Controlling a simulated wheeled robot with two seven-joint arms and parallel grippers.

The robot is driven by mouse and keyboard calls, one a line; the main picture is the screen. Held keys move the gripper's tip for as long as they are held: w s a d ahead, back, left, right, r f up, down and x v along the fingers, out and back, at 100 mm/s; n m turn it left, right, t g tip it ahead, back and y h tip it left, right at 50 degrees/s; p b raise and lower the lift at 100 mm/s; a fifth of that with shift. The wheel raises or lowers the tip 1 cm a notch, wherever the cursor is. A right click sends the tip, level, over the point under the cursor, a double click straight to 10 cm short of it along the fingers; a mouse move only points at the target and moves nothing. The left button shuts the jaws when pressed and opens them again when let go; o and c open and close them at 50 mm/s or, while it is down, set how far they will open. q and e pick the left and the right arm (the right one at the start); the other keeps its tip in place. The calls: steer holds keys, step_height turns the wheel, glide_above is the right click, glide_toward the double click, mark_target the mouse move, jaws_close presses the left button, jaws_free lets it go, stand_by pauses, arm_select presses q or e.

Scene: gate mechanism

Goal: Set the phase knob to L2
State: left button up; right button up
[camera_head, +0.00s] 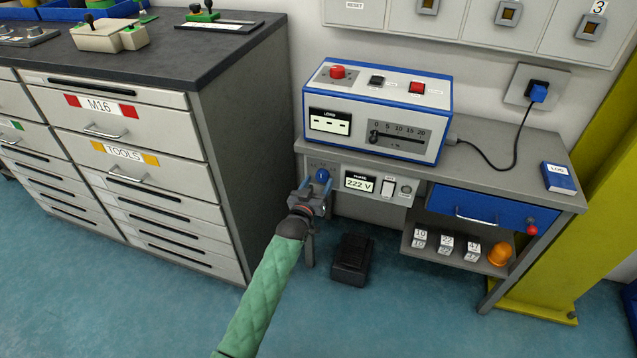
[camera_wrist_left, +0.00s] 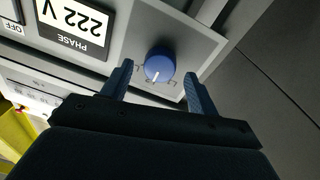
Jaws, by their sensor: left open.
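The blue phase knob (camera_head: 322,174) is on the grey panel under the bench top, left of the phase display (camera_head: 359,183), which reads 222 V. In the left wrist view the knob (camera_wrist_left: 159,66) is round with a white pointer line, and the panel appears upside down. Small marks sit around the knob, too small to read surely. My left gripper (camera_head: 318,186) is in front of the knob; in the wrist view its two fingers (camera_wrist_left: 158,84) stand apart on either side of the knob, with gaps visible. My right gripper is in neither view.
A white switch (camera_head: 388,188) and a round socket (camera_head: 406,189) are right of the display. A blue-and-white load box (camera_head: 377,110) stands on the bench (camera_head: 480,168). A grey drawer cabinet (camera_head: 225,150) stands close on the left. A black box (camera_head: 351,260) lies on the floor below.

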arm_select(q)
steer(key=v, duration=0.6)
steer(key=shift+s, duration=0.35)
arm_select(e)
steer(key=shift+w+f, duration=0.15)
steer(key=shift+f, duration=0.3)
arm_select(q)
steer(key=shift+a, duration=0.1)
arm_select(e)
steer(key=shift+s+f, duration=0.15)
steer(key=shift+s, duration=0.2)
